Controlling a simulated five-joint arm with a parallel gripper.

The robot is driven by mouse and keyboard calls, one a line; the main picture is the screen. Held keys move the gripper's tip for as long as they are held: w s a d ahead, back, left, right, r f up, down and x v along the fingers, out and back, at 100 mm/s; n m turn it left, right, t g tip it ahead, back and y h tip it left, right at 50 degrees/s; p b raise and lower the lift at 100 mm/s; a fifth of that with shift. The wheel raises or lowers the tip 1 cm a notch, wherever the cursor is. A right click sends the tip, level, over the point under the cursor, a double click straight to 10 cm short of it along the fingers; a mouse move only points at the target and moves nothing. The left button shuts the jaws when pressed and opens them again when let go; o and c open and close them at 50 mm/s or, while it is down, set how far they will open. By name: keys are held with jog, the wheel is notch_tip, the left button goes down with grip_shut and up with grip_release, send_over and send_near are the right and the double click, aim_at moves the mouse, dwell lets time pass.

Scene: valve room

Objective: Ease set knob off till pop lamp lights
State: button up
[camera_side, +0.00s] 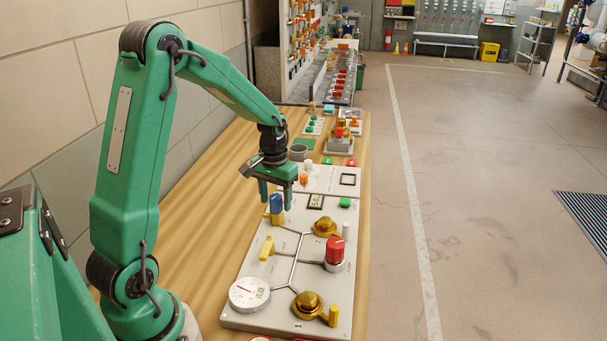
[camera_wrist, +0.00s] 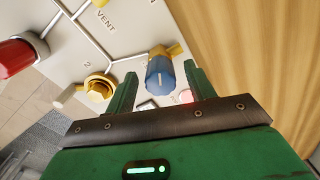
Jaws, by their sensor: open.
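A blue knob (camera_side: 276,203) with a yellow part stands at the upper left of the pale valve panel (camera_side: 290,232); no readable label marks it as the set knob. My gripper (camera_side: 275,198) is open above it, fingers pointing down. In the wrist view the blue knob (camera_wrist: 160,76) lies between the two green fingers of my gripper (camera_wrist: 160,70), with gaps on both sides. A small pinkish-red round part (camera_wrist: 186,96) shows beside the right finger; I cannot tell whether it is the pop lamp or whether it is lit.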

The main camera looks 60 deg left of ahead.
aim_at(276, 199)
jog(key=shift+r, duration=3.7)
jog(key=shift+s+d+r, duration=0.15)
jog(key=shift+d+r, duration=0.25)
jog(key=s+d+r+m+t, duration=0.2)
jog(key=s+d+r, duration=0.2)
jog(key=s+d, duration=0.3)
jog(key=s+d+r+m+t, duration=0.3)
jog(key=s+d+r, duration=0.1)
jog(key=s+d, duration=0.4)
jog(key=shift+d+t, duration=0.3)
jog(key=shift+d, duration=0.05)
